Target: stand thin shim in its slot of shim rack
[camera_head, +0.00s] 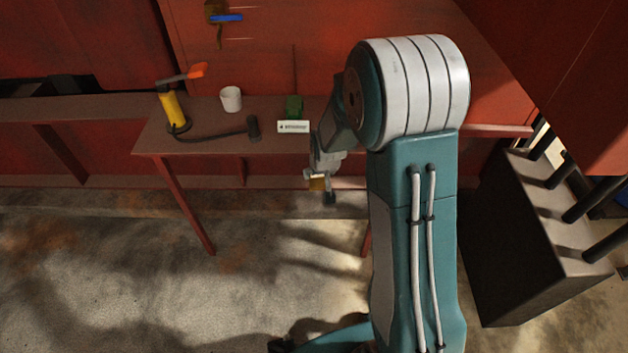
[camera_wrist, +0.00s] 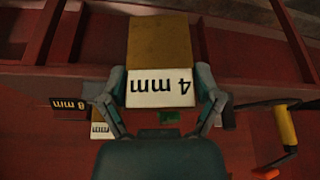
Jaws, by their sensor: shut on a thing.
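The shim in my gripper is a flat tan plate with a white end marked "4 mm", upside down in the wrist view (camera_wrist: 160,42). It shows as a small tan patch in the head view (camera_head: 317,183). My gripper (camera_wrist: 162,78) is shut on it, one finger on each side near the label. In the head view my gripper (camera_head: 324,180) hangs in front of the bench's front edge, with the shim clear of the bench. A white-labelled piece (camera_head: 293,127) and a green object (camera_head: 293,106) are on the bench beside my arm. I cannot tell clearly which part is the shim rack.
A dark "8 mm" label (camera_wrist: 72,105) and a small white label (camera_wrist: 100,129) show in the wrist view. The bench (camera_head: 205,145) carries a yellow tool (camera_head: 173,110), a white cup (camera_head: 231,98) and a dark-headed hammer (camera_head: 253,129). A dark box with rods (camera_head: 520,240) stands at right.

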